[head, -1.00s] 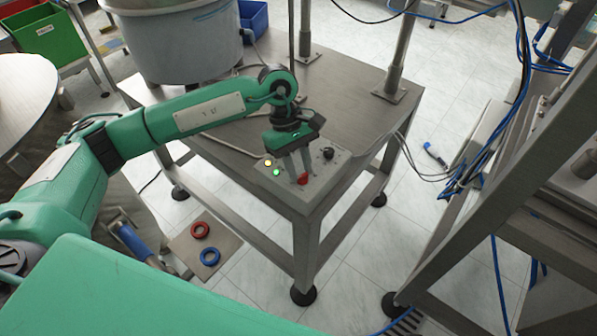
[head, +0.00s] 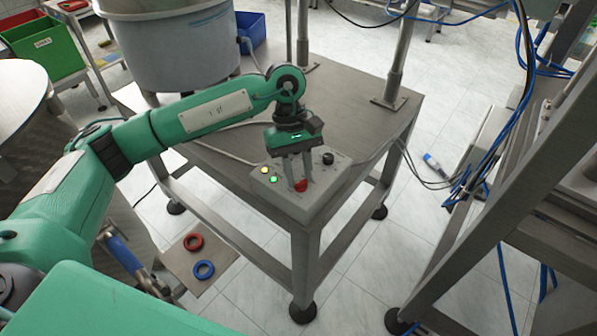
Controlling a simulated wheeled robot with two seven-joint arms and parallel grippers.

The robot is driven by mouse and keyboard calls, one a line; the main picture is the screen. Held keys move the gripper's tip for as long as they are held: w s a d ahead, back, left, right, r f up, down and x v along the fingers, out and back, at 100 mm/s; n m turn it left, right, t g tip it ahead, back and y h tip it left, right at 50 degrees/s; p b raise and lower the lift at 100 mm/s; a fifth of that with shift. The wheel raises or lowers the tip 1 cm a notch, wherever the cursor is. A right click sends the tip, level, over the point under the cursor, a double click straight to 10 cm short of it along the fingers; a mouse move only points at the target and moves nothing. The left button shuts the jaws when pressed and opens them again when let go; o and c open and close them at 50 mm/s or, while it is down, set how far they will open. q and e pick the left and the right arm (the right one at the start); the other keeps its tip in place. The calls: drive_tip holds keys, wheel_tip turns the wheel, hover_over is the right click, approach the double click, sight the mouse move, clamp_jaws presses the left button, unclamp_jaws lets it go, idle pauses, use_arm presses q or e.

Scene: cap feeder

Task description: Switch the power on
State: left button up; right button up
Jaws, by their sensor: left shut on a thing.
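A grey control box (head: 315,199) sits on the near corner of the metal table. On its top are a yellow light (head: 264,169), a green light (head: 273,180), a red button (head: 301,185) and a black knob (head: 328,158). My left gripper (head: 299,181) points down onto the box, its fingertips at the panel right by the red button. It is shut on a small control there, which the fingers mostly hide; I cannot tell its shape or position. The black knob stands apart, to the right of the fingers. My right gripper is out of view.
The metal table (head: 350,100) carries a large grey bowl (head: 175,45) at the back left and a post on the right. A red ring (head: 194,242) and a blue ring (head: 204,269) lie on a low plate. A metal frame (head: 470,215) stands at the right.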

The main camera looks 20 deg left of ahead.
use_arm(q)
drive_tip(key=shift+r, duration=0.1)
drive_tip(key=o, duration=1)
drive_tip(key=v, duration=1.3)
drive_tip(key=shift+w+a+r, duration=0.15)
drive_tip(key=shift+w+r, duration=0.05)
drive_tip(key=shift+r, duration=0.1)
